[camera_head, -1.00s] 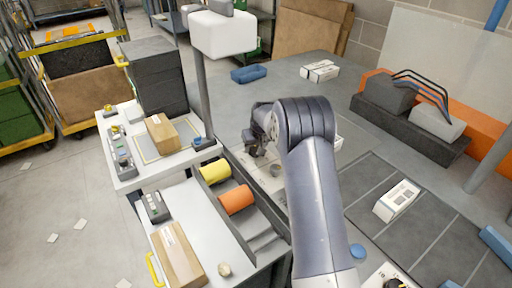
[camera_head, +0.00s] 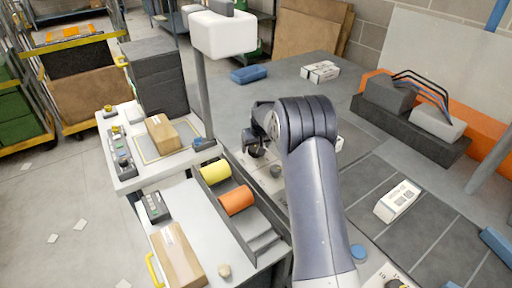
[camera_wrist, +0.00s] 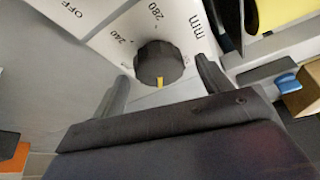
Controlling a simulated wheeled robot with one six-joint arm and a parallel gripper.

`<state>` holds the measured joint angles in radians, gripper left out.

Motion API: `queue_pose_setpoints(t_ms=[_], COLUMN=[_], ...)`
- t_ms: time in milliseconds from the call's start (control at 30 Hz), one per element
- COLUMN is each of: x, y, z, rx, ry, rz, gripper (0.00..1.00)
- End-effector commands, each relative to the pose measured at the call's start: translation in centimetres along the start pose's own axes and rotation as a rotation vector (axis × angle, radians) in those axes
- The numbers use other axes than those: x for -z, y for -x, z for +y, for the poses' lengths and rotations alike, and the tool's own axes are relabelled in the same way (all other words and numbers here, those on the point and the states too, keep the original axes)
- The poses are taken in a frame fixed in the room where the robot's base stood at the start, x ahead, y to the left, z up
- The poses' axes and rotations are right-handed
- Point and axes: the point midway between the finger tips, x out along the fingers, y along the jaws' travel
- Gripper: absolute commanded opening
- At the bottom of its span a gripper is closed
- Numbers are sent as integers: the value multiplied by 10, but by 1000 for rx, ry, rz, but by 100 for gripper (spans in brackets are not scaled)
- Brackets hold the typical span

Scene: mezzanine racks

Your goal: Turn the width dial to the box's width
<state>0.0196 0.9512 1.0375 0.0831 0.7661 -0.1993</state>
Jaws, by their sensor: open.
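The width dial (camera_wrist: 158,63) is a dark ridged knob on a white panel (camera_wrist: 192,12) in the wrist view. Its yellow mark points down in the picture, towards my gripper. The figures 240 and 280 and the letters mm are printed around it; other figures are hidden or unreadable. My gripper (camera_wrist: 163,74) is open, with one finger at each side of the dial's near edge, apparently not gripping it. In the head view my gripper (camera_head: 257,150) is over the light panel, partly hidden by my arm. A cardboard box (camera_head: 162,133) lies on the measuring tray.
A second cardboard box (camera_head: 178,256) lies on the lower white shelf. Yellow (camera_head: 214,171) and orange (camera_head: 236,200) rolls sit in a trough beside my gripper. A white box (camera_head: 397,201) lies on the grey mat. The word OFF is printed left of the dial.

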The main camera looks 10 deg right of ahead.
Motion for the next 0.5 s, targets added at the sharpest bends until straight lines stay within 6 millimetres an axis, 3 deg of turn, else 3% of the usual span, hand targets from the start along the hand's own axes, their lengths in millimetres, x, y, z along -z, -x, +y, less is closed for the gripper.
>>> queue_pose_setpoints(t_ms=[500], x=[0], y=[86], z=[0], rx=[-1], ry=[-1], rz=[3], gripper=[74])
